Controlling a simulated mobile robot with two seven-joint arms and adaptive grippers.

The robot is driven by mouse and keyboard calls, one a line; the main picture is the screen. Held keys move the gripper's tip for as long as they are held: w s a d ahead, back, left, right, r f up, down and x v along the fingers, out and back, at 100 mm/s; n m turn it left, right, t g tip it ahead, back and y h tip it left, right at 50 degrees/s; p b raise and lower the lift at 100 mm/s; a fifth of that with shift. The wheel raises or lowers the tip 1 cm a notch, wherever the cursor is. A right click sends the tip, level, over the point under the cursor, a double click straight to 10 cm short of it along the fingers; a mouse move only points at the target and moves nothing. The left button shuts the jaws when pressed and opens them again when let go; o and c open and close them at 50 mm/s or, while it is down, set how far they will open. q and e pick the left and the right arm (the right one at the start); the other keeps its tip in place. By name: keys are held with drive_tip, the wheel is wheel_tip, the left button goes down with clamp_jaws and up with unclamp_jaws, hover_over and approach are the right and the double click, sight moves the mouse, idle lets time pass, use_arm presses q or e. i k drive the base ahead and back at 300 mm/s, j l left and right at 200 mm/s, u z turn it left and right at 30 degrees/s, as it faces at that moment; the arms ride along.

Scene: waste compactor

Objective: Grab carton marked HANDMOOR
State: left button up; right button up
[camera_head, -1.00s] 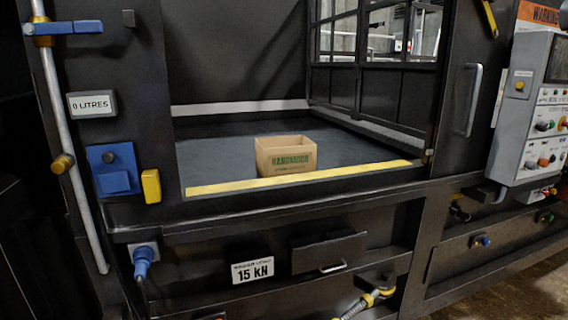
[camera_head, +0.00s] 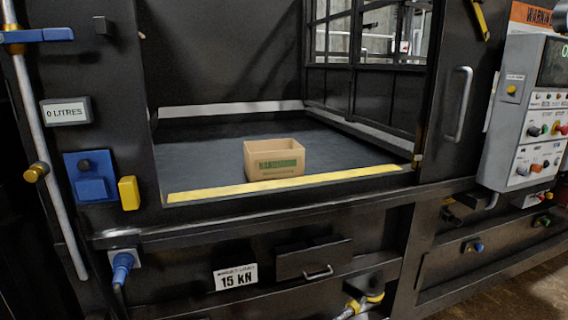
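The brown cardboard carton (camera_head: 274,159) with green HANDMOOR lettering sits upright with its top open. It stands on the dark floor of the compactor chamber (camera_head: 200,160), just behind the yellow strip (camera_head: 285,187) along the front sill. Its printed face is towards me. Neither of my grippers is in view.
The chamber front is open, with bare floor around the carton. A control panel (camera_head: 528,120) with buttons and a door handle (camera_head: 458,104) stand to the right. A pipe (camera_head: 38,140), a blue box (camera_head: 90,177) and a "0 LITRES" sign (camera_head: 66,111) are at the left. A drawer (camera_head: 314,259) is below.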

sight(265, 161)
drive_tip(key=i+l, duration=0.2)
drive_tip(key=l, duration=0.15)
drive_tip(key=i+l+z, duration=0.1)
drive_tip(key=l, duration=0.25)
drive_tip(key=i+l, duration=0.3)
